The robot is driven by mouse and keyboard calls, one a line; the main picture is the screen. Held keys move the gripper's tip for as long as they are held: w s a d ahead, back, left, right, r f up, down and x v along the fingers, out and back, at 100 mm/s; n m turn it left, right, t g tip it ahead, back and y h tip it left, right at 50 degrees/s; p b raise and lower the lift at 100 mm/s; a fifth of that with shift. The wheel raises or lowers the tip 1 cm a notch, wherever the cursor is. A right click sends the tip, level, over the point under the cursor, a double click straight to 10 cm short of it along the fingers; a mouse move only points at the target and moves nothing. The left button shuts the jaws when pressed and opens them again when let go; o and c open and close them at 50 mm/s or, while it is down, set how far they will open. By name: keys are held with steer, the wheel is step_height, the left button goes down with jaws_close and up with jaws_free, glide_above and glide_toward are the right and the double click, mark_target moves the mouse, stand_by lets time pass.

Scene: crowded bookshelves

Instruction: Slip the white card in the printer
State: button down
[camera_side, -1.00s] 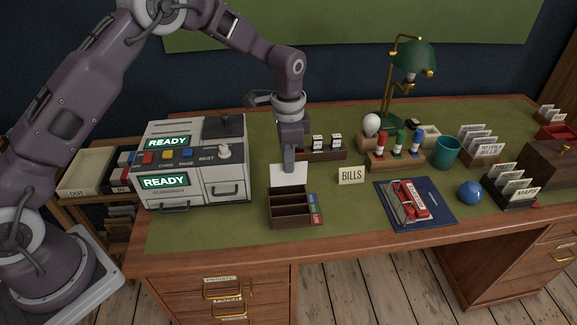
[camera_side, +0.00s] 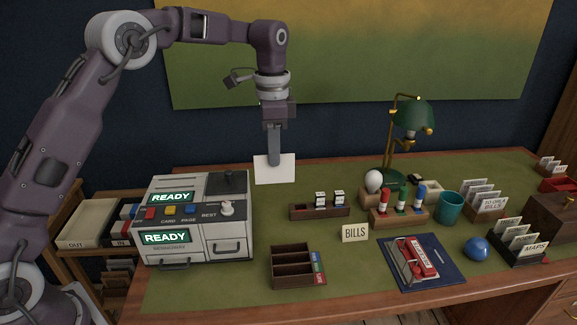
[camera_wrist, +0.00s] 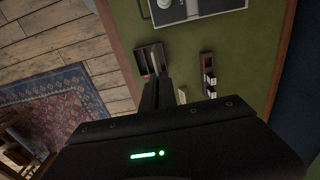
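The white card (camera_side: 275,169) hangs upright from my gripper (camera_side: 274,160), which is shut on its upper part. The card is in the air above the desk, to the right of the printer and above its top. The printer (camera_side: 197,217) is a grey-white machine at the desk's left with two green READY displays, coloured buttons and a knob. In the wrist view my gripper (camera_wrist: 158,90) points down over the desk; the card is hard to make out there, and part of the printer (camera_wrist: 195,8) shows at the top edge.
A low rack (camera_side: 319,212) lies behind. A bulb, stamps, a green lamp (camera_side: 412,115), a teal cup (camera_side: 450,207) and a clipboard fill the right side.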

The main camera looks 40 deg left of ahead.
steer(key=s+a, duration=0.3)
steer(key=a, duration=0.8)
steer(key=s+a, duration=0.3)
steer(key=a, duration=0.8)
steer(key=s+a, duration=0.3)
steer(key=a, duration=0.8)
steer(key=f, duration=0.5)
steer(key=shift+w+d, duration=0.3)
steer(key=shift+w, duration=0.05)
steer(key=shift+f, duration=0.1)
steer(key=shift+f, duration=1.85)
steer(key=shift+f, duration=2.8)
